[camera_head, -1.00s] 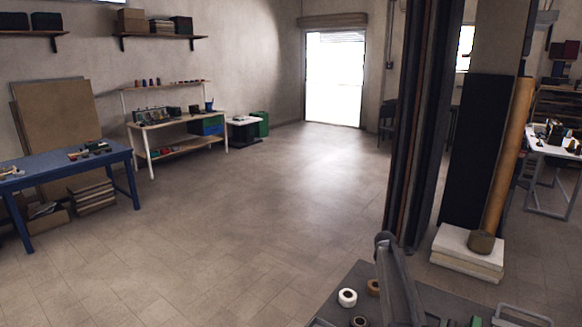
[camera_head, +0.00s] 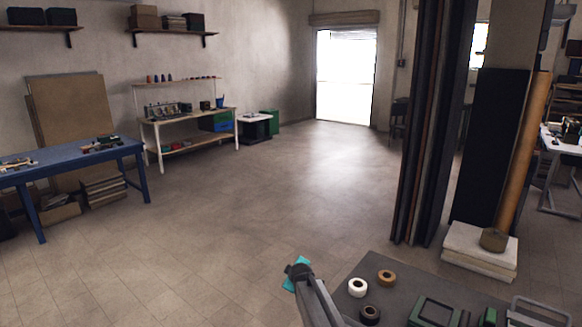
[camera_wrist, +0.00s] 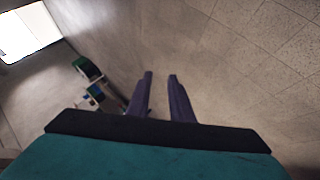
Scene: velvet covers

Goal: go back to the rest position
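My gripper (camera_wrist: 160,76) shows in the wrist view as two dark purple fingers. They stand apart, with bare floor visible between them and nothing held. A teal body with a black band fills the bottom of that view and looks like part of my gripper. In the head view my grey arm reaches up from the bottom edge, left of the tool deck. Teal parts show at its far end, over open floor; the fingers are hidden there.
A grey deck (camera_head: 400,283) with a white tape roll (camera_head: 357,287) and a brown one (camera_head: 387,278) is beside my arm. A blue table (camera_head: 70,158) stands left, a wooden workbench (camera_head: 190,120) behind it. The middle floor is clear.

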